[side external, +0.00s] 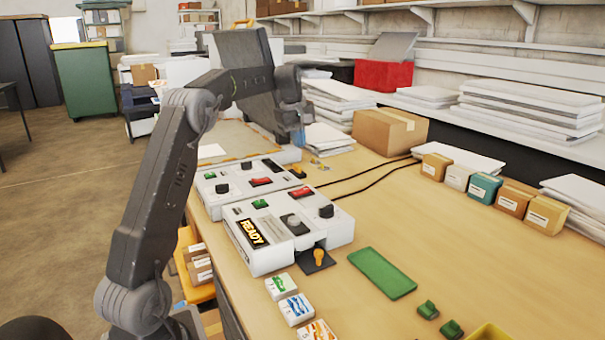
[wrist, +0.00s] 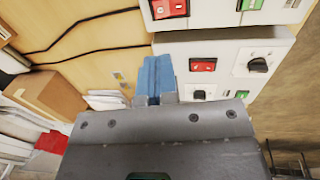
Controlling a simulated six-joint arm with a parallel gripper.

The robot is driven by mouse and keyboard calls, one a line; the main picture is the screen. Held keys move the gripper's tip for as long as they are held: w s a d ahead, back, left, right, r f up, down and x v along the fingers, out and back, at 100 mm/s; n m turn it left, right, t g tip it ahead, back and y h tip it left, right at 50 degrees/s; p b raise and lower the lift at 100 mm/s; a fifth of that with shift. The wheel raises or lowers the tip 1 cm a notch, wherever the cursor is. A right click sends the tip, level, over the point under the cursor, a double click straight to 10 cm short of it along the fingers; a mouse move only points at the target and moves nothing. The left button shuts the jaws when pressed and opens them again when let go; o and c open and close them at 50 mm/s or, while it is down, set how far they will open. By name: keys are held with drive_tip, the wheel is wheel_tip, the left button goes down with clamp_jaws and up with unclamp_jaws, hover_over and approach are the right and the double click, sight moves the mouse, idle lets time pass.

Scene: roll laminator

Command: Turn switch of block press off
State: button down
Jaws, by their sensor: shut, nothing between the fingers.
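Two white control boxes stand on the bench; I cannot read which is the block press. The near box (side external: 265,265) has a lit READY display (side external: 250,233), a red switch (side external: 300,192), a green button (side external: 260,204) and knobs. The far box (side external: 212,204) has a red switch (side external: 261,182), also in the wrist view (wrist: 203,65), a green button (side external: 210,175) and black knobs, one in the wrist view (wrist: 258,65). My gripper (side external: 299,136) is shut and empty, raised beyond the far box. Its blue fingertips (wrist: 154,78) show beside that box in the wrist view.
Black cables (side external: 365,177) run from the boxes across the bench. A cardboard box (side external: 388,131) and paper stacks stand at the back. A green mat (side external: 382,272) and small cartons lie around. The bench right of the boxes is mostly clear.

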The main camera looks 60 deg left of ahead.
sight(302, 191)
drive_tip(key=shift+f, duration=0.15)
drive_tip(key=f, duration=0.4)
drive_tip(key=w+f, duration=0.1)
drive_tip(key=f, duration=0.4)
drive_tip(key=w+f, duration=0.1)
drive_tip(key=f, duration=0.3)
drive_tip(key=shift+w+f, duration=0.1)
drive_tip(key=shift+f, duration=0.2)
drive_tip(key=shift+f, duration=0.35)
drive_tip(key=shift+s+r, duration=0.2)
drive_tip(key=shift+s, duration=0.5)
drive_tip(key=shift+r, duration=0.15)
